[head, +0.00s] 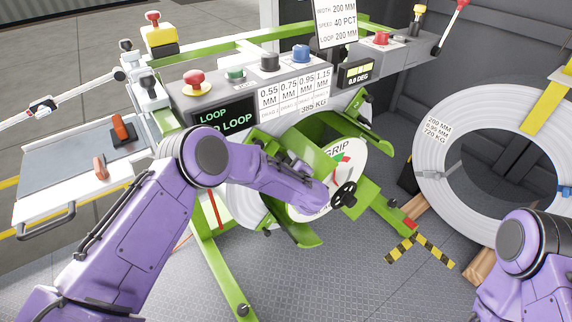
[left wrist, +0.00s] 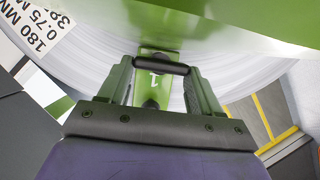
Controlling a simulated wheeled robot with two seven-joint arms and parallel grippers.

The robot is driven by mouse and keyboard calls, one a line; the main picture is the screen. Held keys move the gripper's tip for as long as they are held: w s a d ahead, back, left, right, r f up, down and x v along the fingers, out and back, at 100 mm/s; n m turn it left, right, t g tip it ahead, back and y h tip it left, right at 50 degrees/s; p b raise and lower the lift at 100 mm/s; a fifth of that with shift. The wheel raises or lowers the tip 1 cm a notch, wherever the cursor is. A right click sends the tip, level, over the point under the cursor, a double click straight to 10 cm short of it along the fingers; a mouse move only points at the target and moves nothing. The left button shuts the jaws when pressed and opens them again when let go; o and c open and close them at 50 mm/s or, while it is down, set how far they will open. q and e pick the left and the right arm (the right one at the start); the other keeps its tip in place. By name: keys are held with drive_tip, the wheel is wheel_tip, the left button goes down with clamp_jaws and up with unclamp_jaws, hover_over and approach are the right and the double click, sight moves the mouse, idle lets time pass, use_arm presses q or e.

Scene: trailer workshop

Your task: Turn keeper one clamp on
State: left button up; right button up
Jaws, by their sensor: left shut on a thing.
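Keeper one (left wrist: 152,92) is a green plate marked "1" in the left wrist view, with a dark round bolt near its lower end. A black bar handle (left wrist: 163,65) lies across it, seemingly its clamp. My left gripper (left wrist: 160,72) has a finger at each end of this bar and is shut on it. In the head view my left arm reaches to the green decoiler by the GRIP disc (head: 350,160); its fingers are hidden there. My right arm shows at the lower right, its gripper out of view.
A steel coil (left wrist: 95,60) labelled 180 MM lies behind the keeper. In the head view, a console (head: 225,95) with buttons stands above the decoiler, and a black handwheel (head: 343,194) is beside my left wrist. A large coil (head: 432,165) stands at right.

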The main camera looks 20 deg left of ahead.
use_arm(q)
drive_tip(key=o, duration=1.1)
drive_tip(key=shift+c, duration=0.2)
drive_tip(key=b+v, duration=0.1)
drive_tip(key=v, duration=0.9)
drive_tip(key=shift+d, duration=0.15)
drive_tip(key=shift+s, duration=0.15)
drive_tip(key=s+a+f+m+g+h, duration=0.2)
drive_tip(key=s+a+f+m+h, duration=0.15)
drive_tip(key=s+f, duration=0.5)
drive_tip(key=s+a+f+m+g+h, duration=0.1)
drive_tip(key=s+a+f+m+h, duration=0.3)
drive_tip(key=s+f, duration=0.45)
drive_tip(key=s+a+f+g, duration=0.2)
drive_tip(key=s+a, duration=0.1)
drive_tip(key=s, duration=0.4)
drive_tip(key=s+a+f+m+g+y, duration=0.1)
drive_tip(key=s+a+f+g, duration=0.1)
drive_tip(key=s, duration=0.5)
drive_tip(key=s+a+f+m+g+y, duration=0.1)
drive_tip(key=s+a, duration=0.3)
drive_tip(key=s, duration=0.3)
drive_tip(key=shift+a+f+g, duration=0.35)
drive_tip(key=shift+f+g, duration=0.05)
